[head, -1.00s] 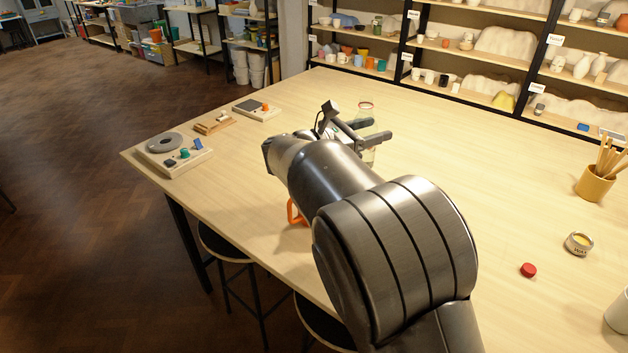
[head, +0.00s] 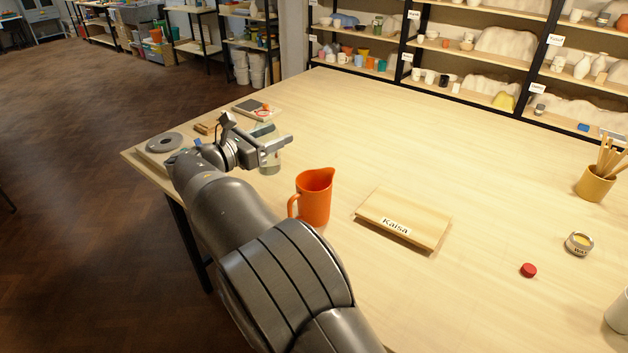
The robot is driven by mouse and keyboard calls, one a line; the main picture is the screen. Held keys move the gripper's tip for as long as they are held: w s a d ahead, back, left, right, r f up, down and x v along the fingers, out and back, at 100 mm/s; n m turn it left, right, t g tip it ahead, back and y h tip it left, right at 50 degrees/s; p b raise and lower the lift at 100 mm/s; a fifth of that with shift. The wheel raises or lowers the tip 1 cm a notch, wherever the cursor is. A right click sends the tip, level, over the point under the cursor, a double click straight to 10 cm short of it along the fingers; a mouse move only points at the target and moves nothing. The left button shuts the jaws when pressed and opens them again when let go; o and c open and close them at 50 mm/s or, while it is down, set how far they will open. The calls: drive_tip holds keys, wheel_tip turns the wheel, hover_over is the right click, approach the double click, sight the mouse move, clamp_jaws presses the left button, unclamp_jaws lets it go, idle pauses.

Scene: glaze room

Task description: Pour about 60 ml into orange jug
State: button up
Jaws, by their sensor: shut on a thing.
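The orange jug (head: 314,199) stands upright on the table, its handle to the left and its spout to the upper right. My gripper (head: 276,147) is to the jug's upper left, above the far left part of the table. It is shut on a clear glass bottle (head: 270,163), which looks about upright. The bottle is partly hidden by the fingers, and its contents are hard to make out. The bottle and jug are apart. The inside of the jug cannot be seen well.
A wooden board (head: 398,213) labelled Kaisa lies right of the jug. A red cap (head: 528,270), a small tin (head: 578,244) and a pot of sticks (head: 595,185) are farther right. A board with a grey disc (head: 150,150) is at the left edge.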

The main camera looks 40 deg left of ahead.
sight(276, 167)
wheel_tip(276, 167, down, 9)
drive_tip(key=shift+f, duration=0.1)
idle(0.3)
